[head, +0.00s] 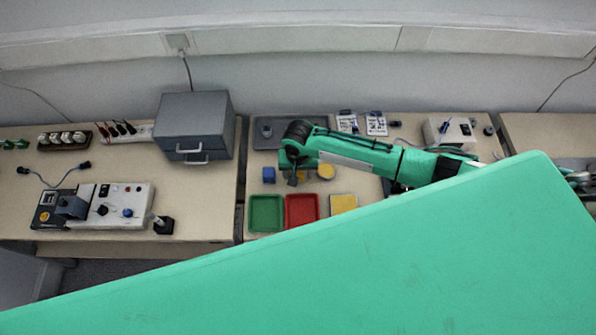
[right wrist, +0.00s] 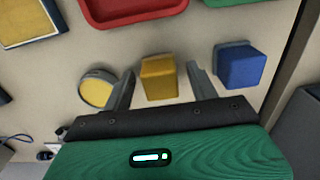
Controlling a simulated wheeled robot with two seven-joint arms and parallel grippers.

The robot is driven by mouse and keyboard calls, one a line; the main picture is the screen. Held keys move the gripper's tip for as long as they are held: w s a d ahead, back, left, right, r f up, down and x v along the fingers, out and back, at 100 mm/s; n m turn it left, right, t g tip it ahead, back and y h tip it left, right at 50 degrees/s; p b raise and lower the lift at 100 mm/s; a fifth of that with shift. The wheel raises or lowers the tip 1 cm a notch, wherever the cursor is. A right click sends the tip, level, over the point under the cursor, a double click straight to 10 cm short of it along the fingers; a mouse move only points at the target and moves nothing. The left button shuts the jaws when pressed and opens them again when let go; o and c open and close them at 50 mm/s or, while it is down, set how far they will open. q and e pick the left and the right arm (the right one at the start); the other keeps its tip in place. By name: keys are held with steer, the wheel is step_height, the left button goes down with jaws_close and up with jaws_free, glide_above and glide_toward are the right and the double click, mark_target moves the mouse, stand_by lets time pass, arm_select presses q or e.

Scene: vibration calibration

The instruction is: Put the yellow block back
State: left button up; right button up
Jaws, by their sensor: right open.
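The yellow block (right wrist: 158,78) stands on the table in the right wrist view, between the two spread fingers of my right gripper (right wrist: 161,70). Gaps show on both sides of it. In the head view my right gripper (head: 296,178) points down at the table between the blue block and a yellow disc, and it hides most of the yellow block there. The yellow tray (head: 343,203) lies in front and to the right; its edge also shows in the right wrist view (right wrist: 28,22). My left gripper is not in view.
A blue block (right wrist: 240,66) and a yellow disc (right wrist: 97,88) flank the gripper closely. A red tray (head: 301,208) and a green tray (head: 265,213) lie in front. A grey drawer cabinet (head: 195,118) stands left. My large green arm link covers the foreground.

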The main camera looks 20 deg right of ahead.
step_height(320, 180, up, 12)
steer(key=b, duration=0.2)
stand_by(0.7)
